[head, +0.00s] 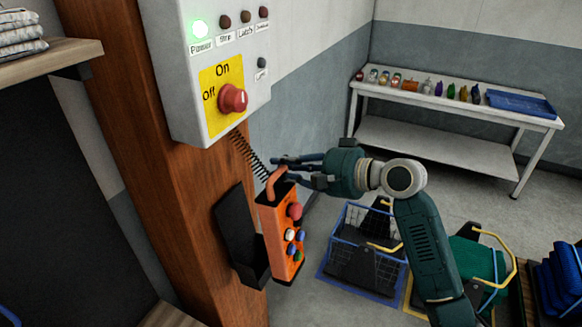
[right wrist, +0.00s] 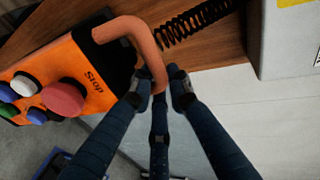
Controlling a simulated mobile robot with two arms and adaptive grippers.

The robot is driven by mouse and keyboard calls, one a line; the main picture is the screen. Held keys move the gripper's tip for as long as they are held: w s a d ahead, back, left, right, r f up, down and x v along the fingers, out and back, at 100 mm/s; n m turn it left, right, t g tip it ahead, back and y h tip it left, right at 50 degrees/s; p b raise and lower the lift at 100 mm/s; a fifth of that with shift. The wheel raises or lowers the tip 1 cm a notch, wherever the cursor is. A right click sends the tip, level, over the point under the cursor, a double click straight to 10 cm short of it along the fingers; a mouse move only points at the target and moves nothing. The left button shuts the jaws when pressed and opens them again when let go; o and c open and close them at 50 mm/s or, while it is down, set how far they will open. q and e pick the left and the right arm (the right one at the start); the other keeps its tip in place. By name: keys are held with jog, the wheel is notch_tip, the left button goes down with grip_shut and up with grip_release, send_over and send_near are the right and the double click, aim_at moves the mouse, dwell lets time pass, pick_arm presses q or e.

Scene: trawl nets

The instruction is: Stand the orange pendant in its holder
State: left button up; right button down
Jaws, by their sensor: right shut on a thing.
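The orange pendant (head: 279,236) has a red stop button and several smaller coloured buttons. It hangs upright, slightly tilted, in front of and to the right of the black holder (head: 236,227) on the wooden post. Whether its lower end is inside the holder is unclear. My right gripper (head: 284,172) is shut on the pendant's hooked handle at the top. In the right wrist view the fingers (right wrist: 160,88) close around the handle (right wrist: 146,42), with the orange body (right wrist: 75,80) to the left. My left gripper is not in view.
A grey control box (head: 205,70) with a red knob is on the wooden post (head: 135,150), and a coiled black cord (head: 245,155) hangs below it. A table (head: 450,103) with small items stands at the back.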

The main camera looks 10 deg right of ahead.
jog(key=shift+b+x, duration=0.35)
jog(key=shift+x, duration=1.05)
jog(key=shift+s+a+r+b+x, duration=0.2)
jog(key=shift+b+x, duration=0.6)
jog(key=shift+x, duration=0.7)
jog(key=shift+s+a+r+b+x, duration=0.1)
jog(key=shift+a+r+b+x, duration=0.1)
jog(key=shift+b+x, duration=0.9)
jog(key=shift+s+a+r+b+x, duration=0.15)
jog(key=shift+b+x, duration=0.3)
jog(key=shift+x, duration=1.4)
jog(key=shift+s+d+f+b, duration=0.1)
jog(key=shift+f+b, duration=0.35)
jog(key=shift+f, duration=0.75)
jog(key=shift+s+d+f+b, duration=0.15)
jog(key=shift+f+b, duration=0.3)
jog(key=shift+f, duration=0.8)
jog(key=shift+w, duration=0.15)
